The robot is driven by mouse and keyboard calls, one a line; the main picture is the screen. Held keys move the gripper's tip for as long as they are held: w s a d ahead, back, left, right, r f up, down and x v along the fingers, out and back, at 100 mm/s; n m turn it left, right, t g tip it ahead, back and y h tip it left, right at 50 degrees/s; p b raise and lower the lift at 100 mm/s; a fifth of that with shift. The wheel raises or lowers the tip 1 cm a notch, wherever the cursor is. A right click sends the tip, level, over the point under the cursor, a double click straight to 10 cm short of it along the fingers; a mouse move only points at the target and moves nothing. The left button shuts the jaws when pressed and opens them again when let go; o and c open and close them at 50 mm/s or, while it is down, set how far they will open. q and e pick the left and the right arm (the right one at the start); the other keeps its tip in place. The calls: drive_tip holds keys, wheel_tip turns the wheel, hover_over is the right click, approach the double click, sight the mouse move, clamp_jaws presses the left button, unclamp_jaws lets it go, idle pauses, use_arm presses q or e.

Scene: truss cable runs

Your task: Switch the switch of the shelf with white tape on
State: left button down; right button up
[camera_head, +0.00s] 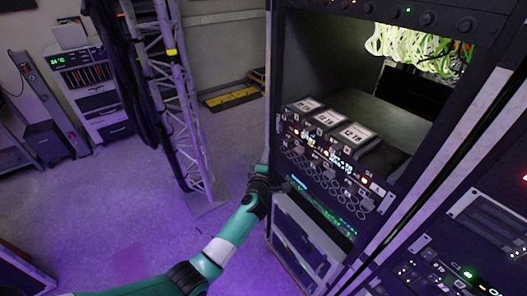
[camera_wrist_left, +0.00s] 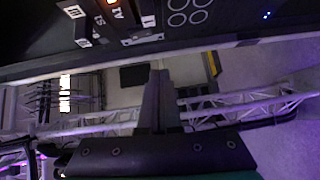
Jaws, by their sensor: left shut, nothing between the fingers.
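My left gripper (camera_head: 263,160) is at the left front edge of the open rack (camera_head: 270,70), beside its panels. In the left wrist view its fingers (camera_wrist_left: 158,95) are together, with nothing seen between them. Inside the rack, several dark modules with white labels (camera_head: 328,118) sit in a row above a front panel (camera_head: 325,165) with orange lights and round connectors. Part of a panel with small labels and lit spots (camera_wrist_left: 115,12) shows at the top of the left wrist view. I cannot tell which part is the white-taped shelf or its switch. My right gripper is not in view.
A bundle of yellow-green cables (camera_head: 415,45) hangs in the rack. Another rack (camera_head: 490,215) stands at right. A metal truss (camera_head: 185,110) with black cables rises at left. Open floor (camera_head: 120,200) lies left of the racks.

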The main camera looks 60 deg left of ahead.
use_arm(q)
drive_tip(key=shift+f+v, duration=0.15)
drive_tip(key=shift+v, duration=0.55)
drive_tip(key=shift+f+v, duration=0.1)
drive_tip(key=shift+v, duration=0.6)
